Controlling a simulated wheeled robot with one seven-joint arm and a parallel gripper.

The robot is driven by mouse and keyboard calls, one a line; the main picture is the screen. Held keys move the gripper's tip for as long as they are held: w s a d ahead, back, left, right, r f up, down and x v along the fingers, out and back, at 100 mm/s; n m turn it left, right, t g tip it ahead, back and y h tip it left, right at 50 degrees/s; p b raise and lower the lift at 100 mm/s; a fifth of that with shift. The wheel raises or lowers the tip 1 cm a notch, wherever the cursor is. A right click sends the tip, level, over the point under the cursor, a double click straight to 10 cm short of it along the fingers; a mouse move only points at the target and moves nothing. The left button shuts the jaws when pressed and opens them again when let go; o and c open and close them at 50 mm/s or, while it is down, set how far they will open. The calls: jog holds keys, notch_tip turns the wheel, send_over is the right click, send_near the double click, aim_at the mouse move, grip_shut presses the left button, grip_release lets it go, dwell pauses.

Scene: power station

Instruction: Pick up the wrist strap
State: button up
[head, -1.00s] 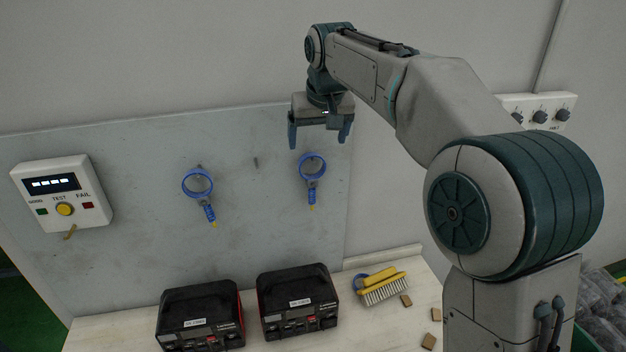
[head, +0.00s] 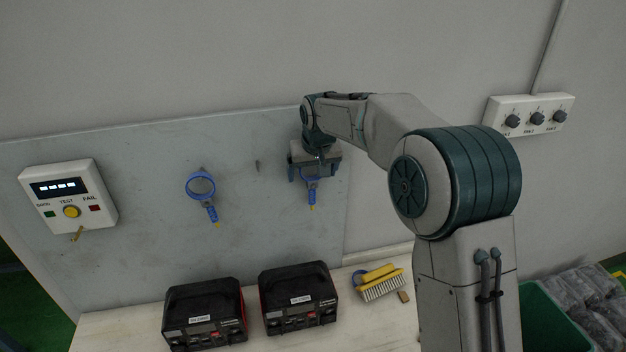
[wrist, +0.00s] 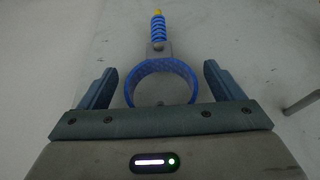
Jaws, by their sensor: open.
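Two blue wrist straps hang on the grey wall panel in the head view. The left strap (head: 201,186) is a ring with a coiled cord and yellow tip below it. The right strap (head: 311,191) is partly hidden behind my gripper (head: 313,177); its coil and yellow tip show below. In the wrist view this strap (wrist: 160,66) has its blue ring between the two open fingers of my gripper (wrist: 160,84), with a gap on each side. The coil and yellow tip point up the picture, away from the palm.
A tester box (head: 68,196) hangs at the panel's left. Two black cases (head: 204,312) and a yellow brush (head: 381,281) stand on the pale bench (head: 120,325) below. A knob box (head: 530,116) is on the wall at right.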

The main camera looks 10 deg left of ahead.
jog(key=c, duration=1.1)
jog(key=shift+o, duration=0.2)
jog(key=shift+r, duration=0.15)
